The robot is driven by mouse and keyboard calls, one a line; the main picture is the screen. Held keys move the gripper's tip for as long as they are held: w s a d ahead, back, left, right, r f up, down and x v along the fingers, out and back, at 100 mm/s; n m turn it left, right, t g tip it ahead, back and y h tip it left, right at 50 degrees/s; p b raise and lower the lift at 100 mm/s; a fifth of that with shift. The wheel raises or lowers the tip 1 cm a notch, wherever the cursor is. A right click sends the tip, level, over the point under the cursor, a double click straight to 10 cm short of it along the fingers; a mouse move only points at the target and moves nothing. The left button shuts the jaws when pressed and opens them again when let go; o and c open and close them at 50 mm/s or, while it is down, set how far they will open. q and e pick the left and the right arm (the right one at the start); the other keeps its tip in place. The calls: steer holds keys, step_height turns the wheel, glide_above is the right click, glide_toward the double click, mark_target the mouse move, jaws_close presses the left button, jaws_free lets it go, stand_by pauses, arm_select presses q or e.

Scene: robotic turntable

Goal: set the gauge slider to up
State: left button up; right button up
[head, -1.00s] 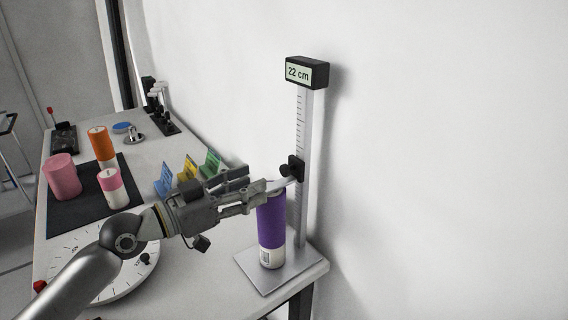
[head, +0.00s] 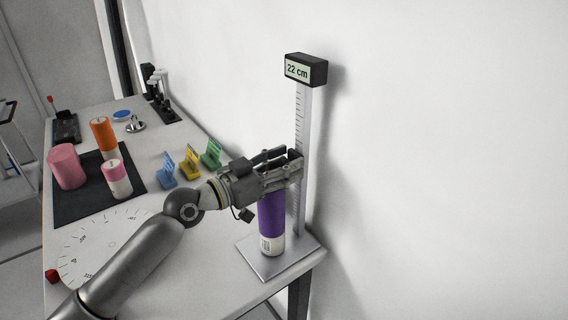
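The height gauge has an upright silver ruled post (head: 301,122) with a black display box (head: 305,70) on top that reads "22 cm". Its flat metal base plate (head: 257,261) is on the table. A purple cylinder with a white lower part (head: 272,222) stands upright on the plate. My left gripper (head: 296,168) is at the post, just above the cylinder's top, at the slider's height. My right gripper is not in view.
Blue, yellow and green card stands (head: 190,162) are left of my gripper. A black mat (head: 78,205) holds pink and orange cylinders. A white dial disc (head: 88,245) lies partly under my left arm. The wall is close behind the post.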

mark_target(299, 123)
arm_select(q)
steer(key=c, duration=0.5)
jaws_close()
step_height(299, 123, up, 8)
steer(key=p, duration=0.4)
steer(key=shift+r, duration=0.35)
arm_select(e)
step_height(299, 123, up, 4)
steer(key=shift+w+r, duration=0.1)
arm_select(q)
steer(key=shift+r, duration=0.1)
steer(key=o, duration=0.6)
jaws_free()
steer(key=shift+a+f, duration=0.15)
steer(key=shift+f, duration=0.05)
